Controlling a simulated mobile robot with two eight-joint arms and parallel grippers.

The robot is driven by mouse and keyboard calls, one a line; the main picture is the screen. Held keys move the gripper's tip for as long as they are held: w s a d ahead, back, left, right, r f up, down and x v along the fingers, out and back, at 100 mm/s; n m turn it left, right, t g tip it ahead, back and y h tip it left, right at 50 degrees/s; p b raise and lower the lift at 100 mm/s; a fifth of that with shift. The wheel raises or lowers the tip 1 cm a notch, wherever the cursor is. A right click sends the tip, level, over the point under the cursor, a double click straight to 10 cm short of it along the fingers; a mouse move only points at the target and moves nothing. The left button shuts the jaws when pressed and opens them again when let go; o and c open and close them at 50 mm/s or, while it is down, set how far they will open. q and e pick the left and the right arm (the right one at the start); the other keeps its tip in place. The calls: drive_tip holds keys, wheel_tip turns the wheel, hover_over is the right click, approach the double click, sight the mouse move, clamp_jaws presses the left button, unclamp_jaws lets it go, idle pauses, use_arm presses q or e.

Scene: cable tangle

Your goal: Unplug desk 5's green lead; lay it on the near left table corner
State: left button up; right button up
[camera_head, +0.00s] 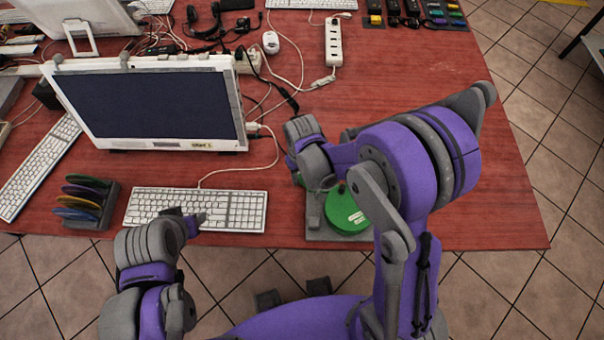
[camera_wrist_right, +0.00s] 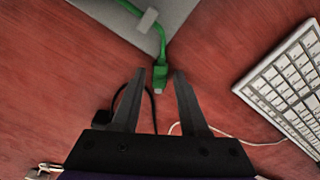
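In the wrist view a green lead (camera_wrist_right: 130,10) crosses a grey plate through a small clip. Its green plug (camera_wrist_right: 160,76), with a pale tip, hangs past the plate's corner and is in no socket that I can see. My right gripper (camera_wrist_right: 160,72) is open, with the plug end between or just beyond its fingertips; contact is not visible. In the head view a green reel (camera_head: 347,210) sits on a grey base (camera_head: 322,233), and my right gripper (camera_head: 297,178) is beside it, tips partly hidden. My left gripper (camera_head: 187,217) is over the white keyboard's front; its opening is unclear.
The keyboard (camera_head: 240,208) and a white monitor (camera_head: 150,105) stand left of the right gripper. A rack of coloured discs (camera_head: 85,205) is at the front left. A power strip (camera_head: 333,42) and tangled cables lie behind. The red table (camera_head: 505,215) is bare at the right.

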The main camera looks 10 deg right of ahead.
drive_tip(key=shift+o, duration=0.7)
wheel_tip(320, 180, up, 11)
drive_tip(key=p, duration=0.1)
